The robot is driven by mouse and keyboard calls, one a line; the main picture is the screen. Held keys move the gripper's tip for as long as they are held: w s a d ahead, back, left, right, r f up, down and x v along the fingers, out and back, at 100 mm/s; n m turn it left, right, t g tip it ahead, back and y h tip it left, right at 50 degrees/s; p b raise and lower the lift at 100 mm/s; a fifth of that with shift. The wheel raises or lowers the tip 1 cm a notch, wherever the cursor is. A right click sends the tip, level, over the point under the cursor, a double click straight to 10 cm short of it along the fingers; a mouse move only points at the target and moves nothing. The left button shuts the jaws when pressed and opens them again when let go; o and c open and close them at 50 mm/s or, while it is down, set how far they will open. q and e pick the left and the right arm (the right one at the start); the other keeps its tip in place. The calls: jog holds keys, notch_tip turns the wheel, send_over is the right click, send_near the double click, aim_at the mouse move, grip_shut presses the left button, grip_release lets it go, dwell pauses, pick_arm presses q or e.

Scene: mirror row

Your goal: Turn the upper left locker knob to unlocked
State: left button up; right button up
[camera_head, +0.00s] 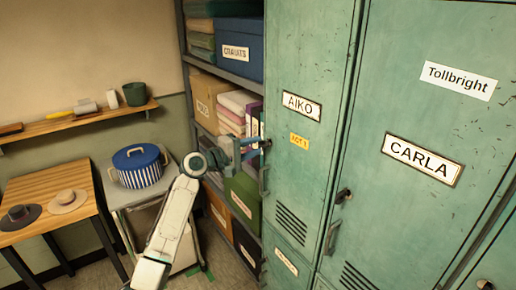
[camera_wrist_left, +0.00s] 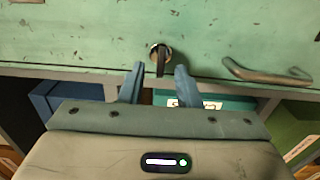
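The upper left locker door (camera_head: 305,60) is green and carries an AIKO label (camera_head: 301,106). Its dark knob (camera_head: 265,144) sits at the door's left edge. In the left wrist view the knob (camera_wrist_left: 160,58) shows a round metal collar with a narrow dark grip. My left gripper (camera_head: 257,147) is in front of the knob. In the left wrist view its blue fingers (camera_wrist_left: 159,78) are apart, one to each side of the knob and slightly below it in the picture. They do not appear to touch it. My right gripper is out of view.
A metal handle (camera_wrist_left: 267,73) is close to the knob on the same door. The CARLA locker (camera_head: 421,159), with its own knob (camera_head: 343,196), is to the right. A shelf rack (camera_head: 228,77) with boxes stands left of the lockers. A blue striped pot (camera_head: 138,166) is further left.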

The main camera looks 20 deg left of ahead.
pick_arm(q)
jog(key=b+v, duration=0.3)
jog(key=v, duration=0.5)
jog(key=shift+s+a, duration=0.3)
